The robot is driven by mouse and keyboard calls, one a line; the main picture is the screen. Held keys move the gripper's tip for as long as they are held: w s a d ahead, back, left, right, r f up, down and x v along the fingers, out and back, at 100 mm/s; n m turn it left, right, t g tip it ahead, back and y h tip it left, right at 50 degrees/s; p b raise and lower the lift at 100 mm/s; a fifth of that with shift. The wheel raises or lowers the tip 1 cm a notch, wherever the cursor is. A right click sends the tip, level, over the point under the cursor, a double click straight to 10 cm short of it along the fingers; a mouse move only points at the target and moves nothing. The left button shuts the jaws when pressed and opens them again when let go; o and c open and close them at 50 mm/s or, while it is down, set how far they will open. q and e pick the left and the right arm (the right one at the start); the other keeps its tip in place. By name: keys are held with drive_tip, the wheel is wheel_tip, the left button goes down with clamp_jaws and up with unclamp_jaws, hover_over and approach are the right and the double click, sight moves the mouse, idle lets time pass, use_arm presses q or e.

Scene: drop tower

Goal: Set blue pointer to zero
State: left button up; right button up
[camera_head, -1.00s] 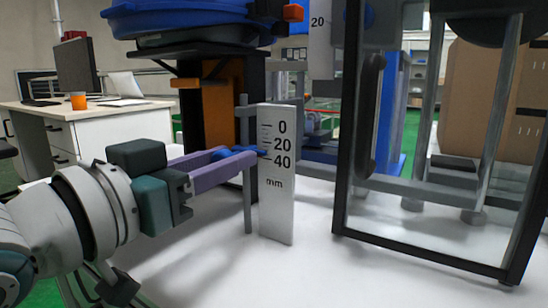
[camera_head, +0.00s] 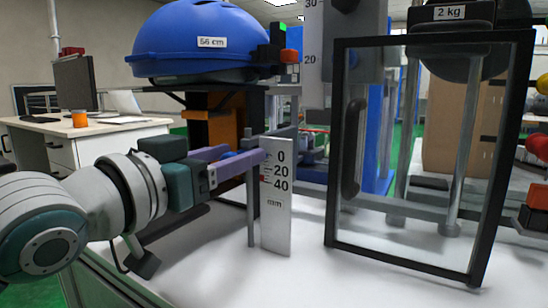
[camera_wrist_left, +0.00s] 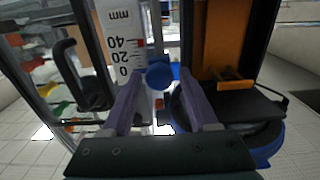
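The white scale plate (camera_head: 277,215), marked 0, 20, 40 and mm, stands upright in the middle of the head view. The blue pointer (camera_head: 256,156) is at its left edge, about level with the 0. A small red mark (camera_head: 262,179) sits lower, near 40. My left gripper (camera_head: 248,160) reaches in from the left at the pointer. In the left wrist view, the pointer's round blue knob (camera_wrist_left: 160,76) lies between the purple fingertips, which look apart on either side of it; contact is unclear. My right gripper is not in view.
A glass panel with a black frame (camera_head: 333,200) stands right of the scale. A blue helmet-like dome labelled 56 cm (camera_head: 200,50) is above the arm. A 2 kg weight (camera_head: 450,40) hangs at the upper right. The white tabletop (camera_head: 225,270) in front is clear.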

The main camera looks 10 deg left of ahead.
use_arm(q)
drive_tip(key=shift+o, duration=0.2)
drive_tip(key=shift+s+f, duration=0.1)
drive_tip(key=shift+s, duration=0.05)
drive_tip(key=p+v, duration=0.3)
drive_tip(key=v, duration=0.6)
drive_tip(key=shift+s+a, duration=0.15)
drive_tip(key=shift+s, duration=0.15)
drive_tip(key=s+a+r+n+g+y+p, duration=0.1)
drive_tip(key=s+r+g+y+p, duration=0.2)
drive_tip(key=s+r+g+p, duration=1.15)
drive_tip(key=s+a+r+n+t+y+p, duration=0.1)
drive_tip(key=s+r+y+p, duration=0.45)
drive_tip(key=p, duration=1.95)
wheel_tip(320, 180, up, 37)
drive_tip(key=s+h+p, duration=0.1)
drive_tip(key=h+p, duration=0.1)
drive_tip(key=p, duration=3.2)
drive_tip(key=shift+s, duration=0.2)
